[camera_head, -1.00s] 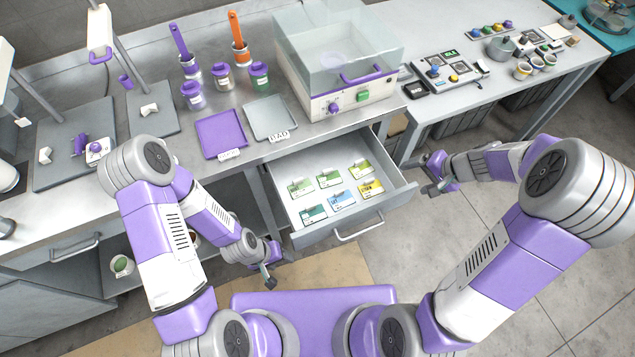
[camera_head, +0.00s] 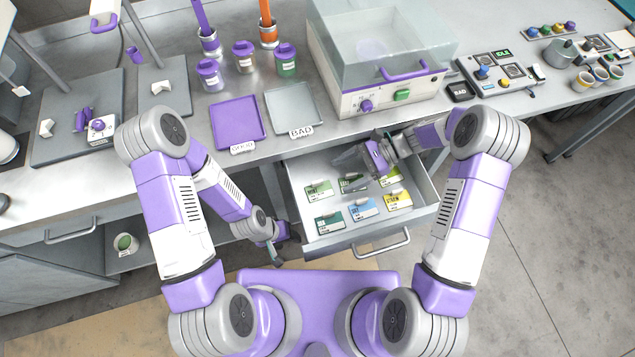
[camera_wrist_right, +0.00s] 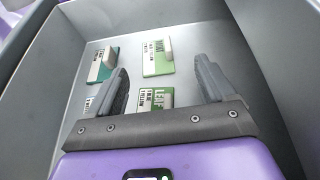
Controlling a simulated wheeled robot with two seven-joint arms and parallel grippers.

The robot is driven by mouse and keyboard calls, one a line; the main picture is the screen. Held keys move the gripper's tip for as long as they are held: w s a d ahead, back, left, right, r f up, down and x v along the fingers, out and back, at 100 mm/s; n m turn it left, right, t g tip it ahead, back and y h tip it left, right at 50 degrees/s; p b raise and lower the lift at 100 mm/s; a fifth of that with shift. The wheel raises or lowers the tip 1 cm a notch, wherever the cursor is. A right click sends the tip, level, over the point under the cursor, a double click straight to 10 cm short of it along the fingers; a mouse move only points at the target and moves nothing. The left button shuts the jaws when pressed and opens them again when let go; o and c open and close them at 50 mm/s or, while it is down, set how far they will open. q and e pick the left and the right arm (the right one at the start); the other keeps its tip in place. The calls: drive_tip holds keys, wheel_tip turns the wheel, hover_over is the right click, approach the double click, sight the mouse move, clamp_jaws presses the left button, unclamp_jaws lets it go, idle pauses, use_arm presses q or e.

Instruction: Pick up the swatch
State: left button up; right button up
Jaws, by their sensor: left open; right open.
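Several labelled colour swatches lie in two rows in the open drawer (camera_head: 295,172). The back row has a light green swatch (camera_head: 318,189), a green middle swatch (camera_head: 352,184) partly covered by my right gripper, and another green one (camera_head: 391,177). The front row has a teal swatch (camera_head: 329,222), a blue one (camera_head: 363,207) and a yellow one (camera_head: 398,200). My right gripper (camera_head: 352,170) is open over the back row. In the right wrist view the middle green swatch (camera_wrist_right: 155,99) shows between and below its fingers (camera_wrist_right: 163,85). My left gripper (camera_head: 283,243) is open and empty, left of the drawer.
A purple tray (camera_head: 238,122) with a GOOD label and a grey tray (camera_head: 293,108) with a BAD label lie on the bench behind the drawer. A machine with a clear lid (camera_head: 375,50) stands to their right. The drawer walls surround my right gripper closely.

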sight(324, 190)
drive_tip(key=x, duration=0.2)
drive_tip(key=b+x, duration=0.1)
drive_tip(key=x, duration=0.2)
drive_tip(key=s+x, duration=0.1)
drive_tip(key=x, duration=0.1)
drive_tip(key=shift+a+r+b, duration=0.1)
drive_tip(key=shift+b, duration=0.2)
drive_tip(key=shift+s, duration=0.1)
clamp_jaws()
